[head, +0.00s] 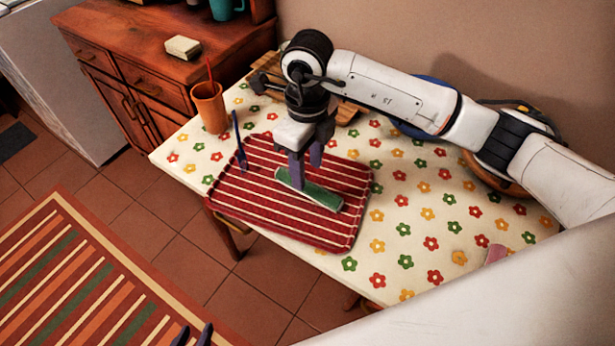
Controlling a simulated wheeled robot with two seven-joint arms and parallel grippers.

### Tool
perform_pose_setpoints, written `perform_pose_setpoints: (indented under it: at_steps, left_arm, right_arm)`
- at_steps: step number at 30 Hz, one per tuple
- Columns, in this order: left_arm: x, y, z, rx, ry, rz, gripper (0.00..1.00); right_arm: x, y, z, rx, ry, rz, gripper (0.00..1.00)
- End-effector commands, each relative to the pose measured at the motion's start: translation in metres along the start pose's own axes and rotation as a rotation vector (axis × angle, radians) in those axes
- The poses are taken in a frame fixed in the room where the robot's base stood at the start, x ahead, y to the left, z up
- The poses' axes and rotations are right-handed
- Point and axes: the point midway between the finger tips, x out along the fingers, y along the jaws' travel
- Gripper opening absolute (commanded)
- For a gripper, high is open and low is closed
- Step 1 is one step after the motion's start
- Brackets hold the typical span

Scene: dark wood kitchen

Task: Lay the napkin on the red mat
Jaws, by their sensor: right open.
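The red mat (262,212) with pale stripes lies on the flowered table. The green napkin (322,196), folded into a narrow strip with a pale edge, lies on the right part of the mat. My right gripper (305,176) points down over the napkin's left end with its fingers apart. One finger hides a bit of the napkin; I cannot tell if it touches it. My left gripper (192,336) shows only as two separated dark fingertips at the bottom edge, over the floor and away from the table.
An orange cup (209,108) with a red straw stands at the table's back left. A blue utensil (239,145) is at the mat's left side. A wooden board (268,75) and a round pan (480,170) are partly behind my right arm. The table's front right is mostly clear.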

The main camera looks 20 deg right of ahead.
Motion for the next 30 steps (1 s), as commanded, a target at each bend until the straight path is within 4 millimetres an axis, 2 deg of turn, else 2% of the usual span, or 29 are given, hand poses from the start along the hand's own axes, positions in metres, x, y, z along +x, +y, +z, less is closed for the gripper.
perform_pose_setpoints:
  at_steps: [1,6,12,30]
  left_arm:
    - [0.002,0.000,0.001,0.000,0.001,0.000,0.31]
    - [0.004,0.000,0.003,0.001,0.001,0.000,0.31]
    - [0.005,0.000,0.004,0.002,-0.002,0.000,0.31]
    - [0.005,0.000,0.003,0.002,0.000,0.001,0.31]
  right_arm:
    - [-0.012,-0.001,0.001,-0.001,-0.004,-0.003,0.42]
    - [-0.045,-0.001,0.001,0.000,-0.002,-0.003,0.42]
    - [-0.068,0.000,0.000,0.000,0.000,0.000,0.42]
    - [-0.071,0.000,0.000,0.000,0.001,0.000,0.42]
